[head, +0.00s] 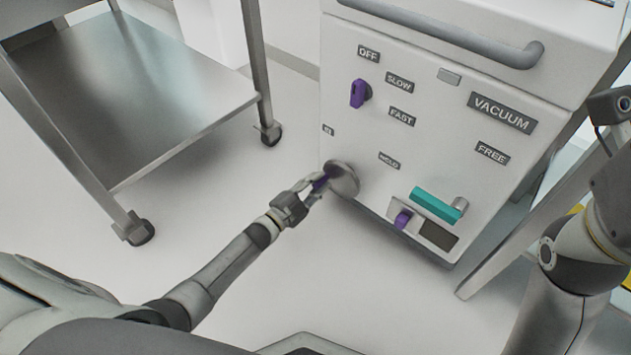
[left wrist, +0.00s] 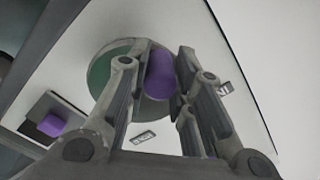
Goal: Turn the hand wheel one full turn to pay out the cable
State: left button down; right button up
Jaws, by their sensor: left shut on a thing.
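The hand wheel (head: 345,179) is a grey metal disc low on the left of the white machine's front panel. In the left wrist view the wheel (left wrist: 104,72) lies behind the fingers. A purple handle (head: 320,184) stands out from the wheel. My left gripper (head: 312,187) is shut on this handle, and in the left wrist view the handle (left wrist: 160,73) sits between the two fingers. The fingers hide part of the wheel. No cable is seen at the wheel. My right arm shows at the right edge, but its gripper is not seen.
The machine (head: 440,90) has a purple selector (head: 360,93) above the wheel, and a teal bar (head: 435,204) and purple latch (head: 403,218) to the lower right. A metal cart (head: 130,85) stands at left. The floor between cart and machine is clear.

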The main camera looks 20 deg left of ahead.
pick_arm(q)
jog(key=shift+f+n, duration=0.2)
jog(key=shift+n, duration=0.1)
jog(key=c, duration=1.3)
grip_release()
jog(key=shift+o, duration=0.2)
jog(key=v, duration=1.2)
jog(key=shift+r, duration=0.1)
